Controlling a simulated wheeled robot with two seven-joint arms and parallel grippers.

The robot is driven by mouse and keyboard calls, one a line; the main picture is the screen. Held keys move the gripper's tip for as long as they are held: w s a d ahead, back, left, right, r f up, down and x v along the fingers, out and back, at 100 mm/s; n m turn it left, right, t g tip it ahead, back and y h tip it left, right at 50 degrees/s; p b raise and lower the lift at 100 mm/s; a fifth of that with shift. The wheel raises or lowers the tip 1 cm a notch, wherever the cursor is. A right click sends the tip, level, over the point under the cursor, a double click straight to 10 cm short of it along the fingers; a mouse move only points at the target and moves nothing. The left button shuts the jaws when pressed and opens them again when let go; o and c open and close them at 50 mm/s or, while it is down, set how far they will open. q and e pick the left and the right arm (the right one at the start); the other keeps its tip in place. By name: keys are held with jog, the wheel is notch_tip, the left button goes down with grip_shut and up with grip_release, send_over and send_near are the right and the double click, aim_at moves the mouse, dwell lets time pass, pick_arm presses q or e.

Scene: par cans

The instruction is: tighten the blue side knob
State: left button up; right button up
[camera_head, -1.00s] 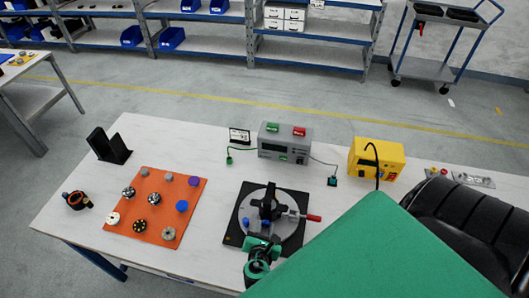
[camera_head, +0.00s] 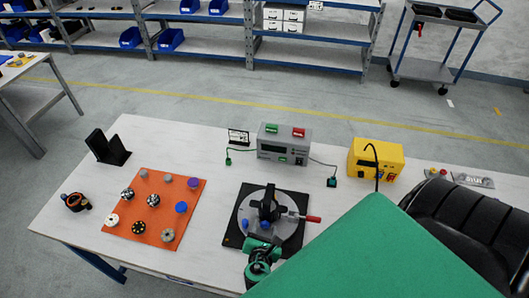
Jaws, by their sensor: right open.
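A grey round disc (camera_head: 292,236) on a black base plate (camera_head: 236,216) carries a black upright piece (camera_head: 267,205). Small blue knobs (camera_head: 246,223) show low at its near side. Which one is the side knob I cannot tell. My right gripper (camera_head: 264,241), green and black, is open close to the near side of the black piece. Its fingers are small in view, and I cannot tell whether they touch a knob. My left gripper is not in view.
An orange mat (camera_head: 145,206) with several knobs lies to the left. A red-handled clamp (camera_head: 312,219) juts right from the disc. Behind stand a grey meter box (camera_head: 282,151) and a yellow box (camera_head: 365,158). A black holder (camera_head: 107,149) stands at the far left.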

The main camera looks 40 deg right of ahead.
jog(key=b+v, duration=0.3)
jog(key=v, duration=1.1)
jog(key=shift+b, duration=0.35)
jog(key=shift+f, duration=0.2)
